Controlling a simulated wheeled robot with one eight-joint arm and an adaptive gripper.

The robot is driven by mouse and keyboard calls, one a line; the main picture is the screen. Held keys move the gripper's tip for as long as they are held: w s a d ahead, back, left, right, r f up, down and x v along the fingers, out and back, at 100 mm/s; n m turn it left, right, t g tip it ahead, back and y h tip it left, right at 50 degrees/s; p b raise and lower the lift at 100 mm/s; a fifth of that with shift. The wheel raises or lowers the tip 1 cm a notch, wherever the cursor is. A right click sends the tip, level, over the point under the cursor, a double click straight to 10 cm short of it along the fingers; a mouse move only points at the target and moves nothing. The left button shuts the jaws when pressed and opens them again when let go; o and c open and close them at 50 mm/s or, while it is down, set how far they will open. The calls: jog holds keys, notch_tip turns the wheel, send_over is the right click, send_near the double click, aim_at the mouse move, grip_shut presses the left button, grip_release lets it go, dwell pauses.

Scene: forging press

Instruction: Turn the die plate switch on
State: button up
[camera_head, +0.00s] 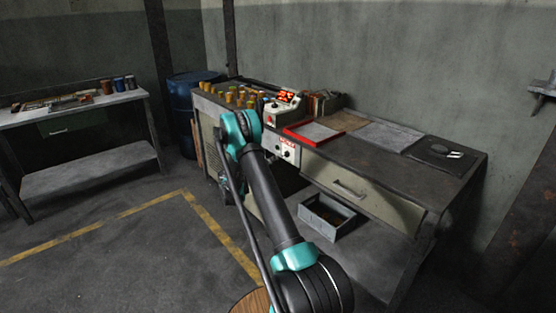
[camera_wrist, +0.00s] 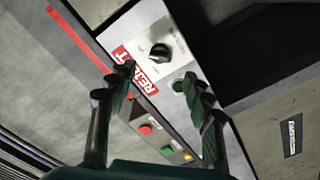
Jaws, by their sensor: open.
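In the wrist view a black rotary knob (camera_wrist: 160,52) sits on a pale control panel (camera_wrist: 150,28); no readable label marks it as the die plate switch. The knob shows beyond and between the fingertips. I cannot tell whether a fingertip touches the panel. In the head view the panel (camera_head: 286,149) is on the bench front, right of my arm, and my gripper is hidden.
A second box with red (camera_wrist: 145,129), green and yellow buttons lies between the fingers. The workbench (camera_head: 420,178) holds a box with a red display (camera_head: 286,96) and a red-edged tray (camera_head: 312,133). A grey bin (camera_head: 327,217) sits below the drawer (camera_head: 350,187). A blue barrel (camera_head: 180,110) stands behind.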

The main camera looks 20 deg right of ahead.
jog(key=shift+v, duration=2.25)
jog(key=shift+r, duration=0.1)
